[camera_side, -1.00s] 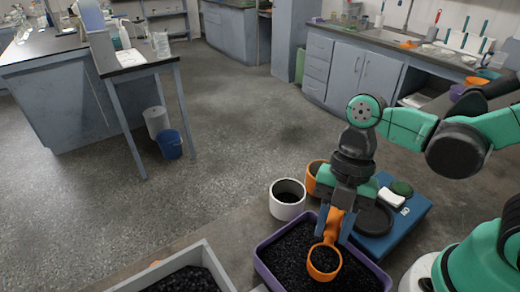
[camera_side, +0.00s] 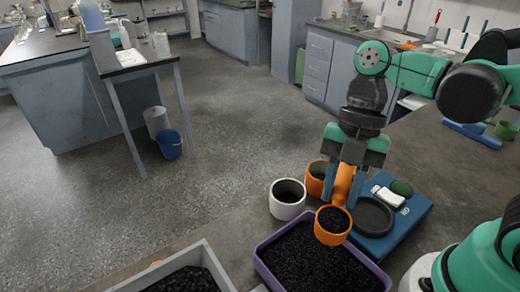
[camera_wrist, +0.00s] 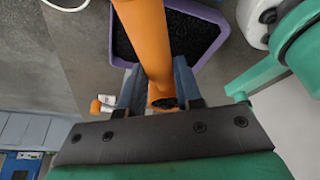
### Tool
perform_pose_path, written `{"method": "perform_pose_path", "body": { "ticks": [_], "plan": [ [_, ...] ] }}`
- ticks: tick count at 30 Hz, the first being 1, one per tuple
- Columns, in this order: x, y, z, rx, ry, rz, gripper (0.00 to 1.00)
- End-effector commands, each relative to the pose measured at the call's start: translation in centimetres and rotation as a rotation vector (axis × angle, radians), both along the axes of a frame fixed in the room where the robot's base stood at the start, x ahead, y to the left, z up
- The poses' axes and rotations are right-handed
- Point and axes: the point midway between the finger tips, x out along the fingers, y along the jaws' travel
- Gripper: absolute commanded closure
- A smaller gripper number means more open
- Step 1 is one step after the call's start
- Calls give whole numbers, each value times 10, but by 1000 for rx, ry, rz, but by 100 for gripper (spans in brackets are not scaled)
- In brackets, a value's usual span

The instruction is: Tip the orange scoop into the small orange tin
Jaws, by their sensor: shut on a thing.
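The orange scoop (camera_side: 333,224) is held by its handle and its cup is full of dark granules. My gripper (camera_side: 344,195) is shut on the scoop's handle and holds it above the purple tray's back edge. In the wrist view the scoop's handle (camera_wrist: 147,40) runs up between my fingers (camera_wrist: 158,85). The small orange tin (camera_side: 317,176) stands behind and left of my gripper, partly hidden by it and by the white tin. I cannot see all of its inside.
The purple tray (camera_side: 262,262) of dark granules lies below the scoop. A white tin (camera_side: 287,205) stands beside the orange tin. A blue scale (camera_side: 414,208) with a dark round plate is at the right. A grey bin (camera_side: 213,262) of granules is at front left.

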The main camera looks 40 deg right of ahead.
Motion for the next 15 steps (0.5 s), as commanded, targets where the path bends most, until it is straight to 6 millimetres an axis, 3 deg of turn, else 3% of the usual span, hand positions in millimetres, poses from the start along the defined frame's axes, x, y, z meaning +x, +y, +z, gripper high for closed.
{"method": "perform_pose_path", "body": {
  "ticks": [15],
  "plan": [
    [35, -39, -1, 12, 4, -2, 100]
  ]
}}
